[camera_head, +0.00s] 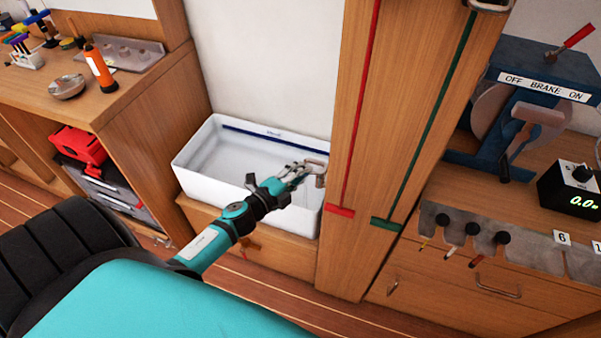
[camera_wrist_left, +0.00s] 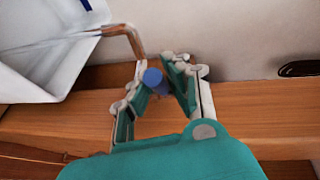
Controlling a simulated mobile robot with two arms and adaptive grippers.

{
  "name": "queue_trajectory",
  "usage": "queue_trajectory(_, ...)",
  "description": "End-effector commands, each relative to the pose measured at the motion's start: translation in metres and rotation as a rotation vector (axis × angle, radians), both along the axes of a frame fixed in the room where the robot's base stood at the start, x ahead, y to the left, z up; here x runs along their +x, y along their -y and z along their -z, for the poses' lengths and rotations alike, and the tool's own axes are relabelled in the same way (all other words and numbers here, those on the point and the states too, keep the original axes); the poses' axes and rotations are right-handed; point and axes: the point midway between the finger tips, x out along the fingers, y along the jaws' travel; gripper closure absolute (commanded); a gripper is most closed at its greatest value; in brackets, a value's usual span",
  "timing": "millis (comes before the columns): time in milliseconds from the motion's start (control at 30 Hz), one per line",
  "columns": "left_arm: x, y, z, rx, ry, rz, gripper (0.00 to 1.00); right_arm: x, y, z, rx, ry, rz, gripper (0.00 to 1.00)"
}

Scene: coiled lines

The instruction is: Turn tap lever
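The copper-coloured tap pipe (camera_wrist_left: 124,38) reaches over the edge of the white sink (camera_head: 190,160). In the head view the tap (camera_head: 320,178) shows at the sink's right end, partly behind my gripper. A small round blue part (camera_wrist_left: 153,77), perhaps the end of the tap lever, sits beside the pipe. My left gripper (camera_head: 297,170) is over the sink's right side. In the wrist view my left gripper (camera_wrist_left: 160,72) is open, with its fingers on either side of the blue part. I cannot tell whether they touch it. My right gripper is not in view.
A wooden post (camera_head: 352,100) with a red and a green line stands right of the sink. A bench with a brake machine (camera_head: 535,95) is farther right. A wooden workbench (camera_head: 100,100) with tools is at left. A dark oval object (camera_wrist_left: 298,68) shows in the wrist view.

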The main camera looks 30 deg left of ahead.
Motion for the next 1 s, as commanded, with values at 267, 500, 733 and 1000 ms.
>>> queue_trajectory(267, -0.001, 0.000, 0.001, 0.000, -0.003, 0.000, 1.00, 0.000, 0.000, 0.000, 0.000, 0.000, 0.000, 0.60)
queue_trajectory(500, 0.000, 0.000, 0.002, 0.002, -0.003, 0.016, 1.00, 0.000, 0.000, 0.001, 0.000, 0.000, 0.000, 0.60)
queue_trajectory(733, 0.009, -0.008, 0.005, 0.013, -0.003, 0.198, 1.00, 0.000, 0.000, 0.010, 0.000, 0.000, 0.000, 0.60)
queue_trajectory(1000, 0.019, -0.010, 0.006, 0.006, -0.004, 0.411, 1.00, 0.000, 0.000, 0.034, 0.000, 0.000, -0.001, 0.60)
